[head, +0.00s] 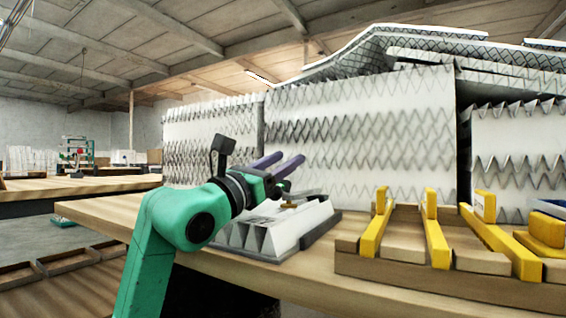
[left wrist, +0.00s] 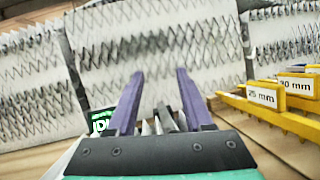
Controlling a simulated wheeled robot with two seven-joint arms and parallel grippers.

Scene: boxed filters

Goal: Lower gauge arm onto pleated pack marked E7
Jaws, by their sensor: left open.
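My left gripper (head: 288,162) reaches in over the table with its two purple fingers apart and empty. In the left wrist view its fingers (left wrist: 160,76) point toward the large pleated stacks. A white pleated pack (head: 268,228) lies on the table below and beside the gripper, partly hidden by it. Yellow arms (head: 436,232) stand in a wooden rack (head: 440,285) to the right; which is the gauge arm I cannot tell. Labels there read 25 mm (left wrist: 262,96) and 30 mm (left wrist: 297,85). No E7 mark is legible. My right gripper is not seen.
A small green label (left wrist: 101,121) shows left of the fingers in the left wrist view. Wooden frames (head: 62,270) lie on the floor at lower left.

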